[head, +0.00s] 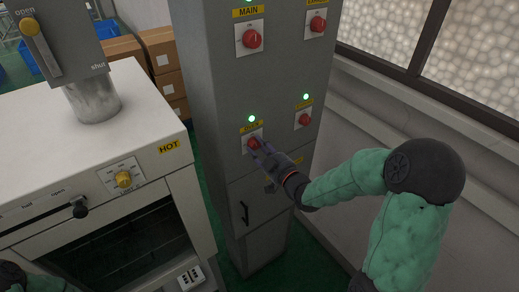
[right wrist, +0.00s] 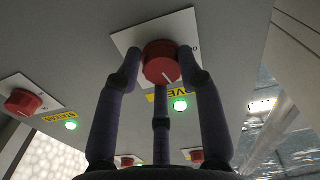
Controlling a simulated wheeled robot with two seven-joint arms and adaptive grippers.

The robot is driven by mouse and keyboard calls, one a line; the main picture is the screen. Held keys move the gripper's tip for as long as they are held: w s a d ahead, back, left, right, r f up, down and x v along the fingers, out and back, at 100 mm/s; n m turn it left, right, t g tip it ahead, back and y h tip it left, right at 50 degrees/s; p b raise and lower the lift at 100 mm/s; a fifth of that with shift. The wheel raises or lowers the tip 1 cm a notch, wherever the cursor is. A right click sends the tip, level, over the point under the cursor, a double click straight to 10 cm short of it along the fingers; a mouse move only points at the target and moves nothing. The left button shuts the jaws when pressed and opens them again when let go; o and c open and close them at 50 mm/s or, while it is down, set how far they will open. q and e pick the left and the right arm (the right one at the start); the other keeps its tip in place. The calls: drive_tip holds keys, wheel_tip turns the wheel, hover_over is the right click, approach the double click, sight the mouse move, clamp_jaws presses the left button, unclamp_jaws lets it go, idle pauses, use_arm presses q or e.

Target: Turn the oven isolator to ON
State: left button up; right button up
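The oven isolator (head: 254,142) is a red round knob on a pale plate, low on the left of the grey cabinet's front. It also shows in the right wrist view (right wrist: 163,60), where a white pointer line slants down and right, towards its yellow label (right wrist: 160,97). That label reads partly "VE", upside down and covered by a finger. A green lamp (right wrist: 180,105) is lit by it. My right gripper (head: 260,150) has its fingers around the knob, one against each side; a third finger is below it in the wrist view. My left gripper is not in view.
The grey cabinet (head: 222,95) bears other red knobs: the MAIN isolator (head: 252,39), one at upper right (head: 317,24) and one beside the oven's (head: 304,119). A white oven (head: 150,120) marked HOT stands left. A wall with windows is right.

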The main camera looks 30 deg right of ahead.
drive_tip(key=shift+s+a+f, duration=0.1)
drive_tip(key=shift+f, duration=0.25)
drive_tip(key=shift+f+m+b, duration=0.15)
drive_tip(key=shift+m+b, duration=0.45)
drive_tip(key=shift+a+f+m+b, duration=0.15)
drive_tip(key=shift+m+b, duration=0.25)
drive_tip(key=shift+m, duration=0.5)
drive_tip(key=o, duration=1.1)
drive_tip(key=shift+r, duration=0.2)
drive_tip(key=shift+r, duration=0.15)
